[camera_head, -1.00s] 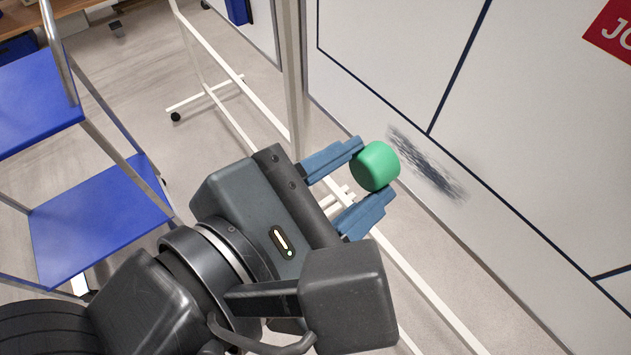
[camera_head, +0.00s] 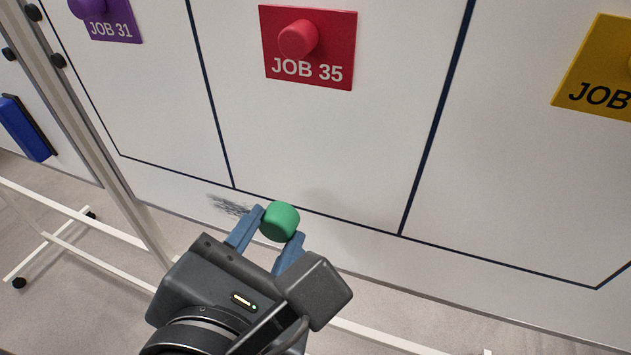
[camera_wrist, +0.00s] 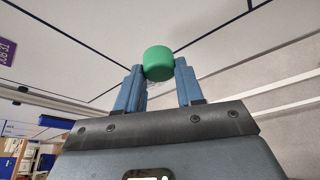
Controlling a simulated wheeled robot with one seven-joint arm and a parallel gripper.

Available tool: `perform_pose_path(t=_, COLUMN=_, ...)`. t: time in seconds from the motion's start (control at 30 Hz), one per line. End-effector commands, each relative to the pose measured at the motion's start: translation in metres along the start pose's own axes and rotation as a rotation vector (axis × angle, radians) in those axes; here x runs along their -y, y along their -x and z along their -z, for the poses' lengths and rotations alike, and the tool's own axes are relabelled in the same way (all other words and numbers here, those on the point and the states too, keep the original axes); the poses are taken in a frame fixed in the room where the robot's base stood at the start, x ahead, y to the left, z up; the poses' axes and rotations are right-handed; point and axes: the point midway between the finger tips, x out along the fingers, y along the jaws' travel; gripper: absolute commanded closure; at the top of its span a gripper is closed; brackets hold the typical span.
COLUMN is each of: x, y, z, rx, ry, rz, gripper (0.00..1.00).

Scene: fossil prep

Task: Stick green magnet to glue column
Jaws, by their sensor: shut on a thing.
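The green magnet (camera_head: 280,222) is a short rounded cylinder held between the blue fingertips of my gripper (camera_head: 269,236). It also shows in the wrist view (camera_wrist: 158,63), between the two fingers. My gripper is shut on it, in front of the lower edge of a white board (camera_head: 330,150). I cannot tell whether the magnet touches the board. Dark lines divide the board into columns. No column label reading glue can be read in these frames.
A red JOB 35 card (camera_head: 308,69) with a red magnet (camera_head: 298,39) is on the middle column. A purple JOB 31 card (camera_head: 116,27) is at the left and a yellow JOB card (camera_head: 595,92) at the right. A dark smudge (camera_head: 229,206) marks the board. White stand legs (camera_head: 60,235) run along the floor.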

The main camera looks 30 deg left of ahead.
Motion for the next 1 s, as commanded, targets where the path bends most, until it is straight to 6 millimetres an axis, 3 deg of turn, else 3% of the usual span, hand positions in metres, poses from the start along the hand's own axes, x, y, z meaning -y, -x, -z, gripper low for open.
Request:
perform_pose_path(t=0.1, x=-0.001, y=0.002, z=-0.004, rx=-0.002, ry=0.002, rz=0.003, gripper=0.92)
perform_pose_path(t=0.6, x=0.0, y=-0.046, z=-0.021, rx=0.0, ry=0.0, rz=0.003, gripper=0.92)
perform_pose_path(t=1.0, x=0.0, y=-0.051, z=-0.021, rx=0.0, ry=-0.001, rz=0.0, gripper=0.92)
